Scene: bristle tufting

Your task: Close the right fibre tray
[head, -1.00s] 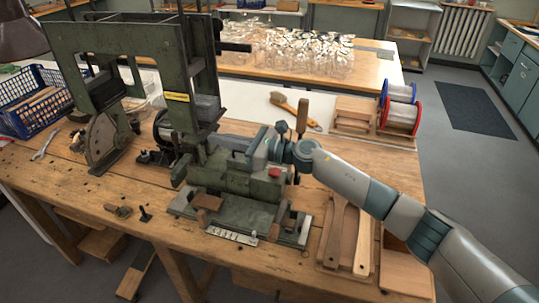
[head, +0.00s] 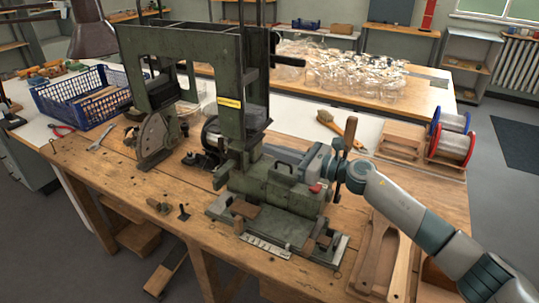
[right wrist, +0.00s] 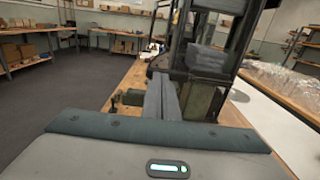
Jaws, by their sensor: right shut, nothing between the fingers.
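A dark green tufting machine (head: 230,60) stands on the workbench. A grey box-like part (head: 257,112) sits in its upright frame and also shows in the right wrist view (right wrist: 206,58); I cannot tell for sure whether this is the right fibre tray or how far it is open. My right gripper (head: 274,151) reaches in from the right, just above the machine's green lower housing. In the right wrist view its two fingers (right wrist: 162,92) are together, empty, and point at the machine below the grey part. Contact cannot be told. My left gripper is out of view.
A blue crate (head: 85,98) stands at the left. A brush (head: 338,124) and wire spools (head: 452,142) lie behind my right arm. Wooden paddles (head: 380,260) lie at the front right.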

